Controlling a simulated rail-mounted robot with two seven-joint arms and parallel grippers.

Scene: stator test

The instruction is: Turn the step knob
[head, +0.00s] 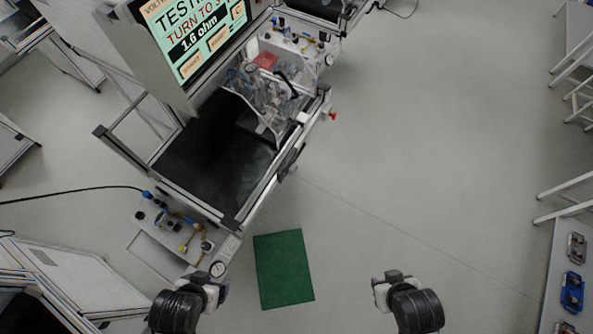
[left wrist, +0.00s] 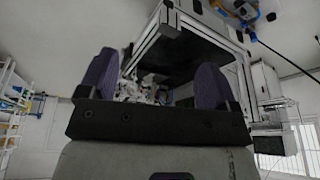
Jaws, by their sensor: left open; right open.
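The test station's screen (head: 200,35) shows "TURN TO S", cut off, and "1.6 ohm". I cannot make out which part is the step knob. A clear-walled fixture (head: 262,95) with a red part stands on the bench below the screen. My right gripper (head: 388,286) is at the bottom, over the floor, well apart from the station. My left gripper (head: 208,284) is at the bottom left, near the station's front corner. In the left wrist view, the left gripper (left wrist: 155,80) has its two dark fingers wide apart with nothing held between them.
The dark conveyor bed (head: 215,155) fills the station's near part. A panel with valves and a gauge (head: 175,222) is at its near left corner. A green mat (head: 284,268) lies on the floor. A side table (head: 562,252) holds several parts at right.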

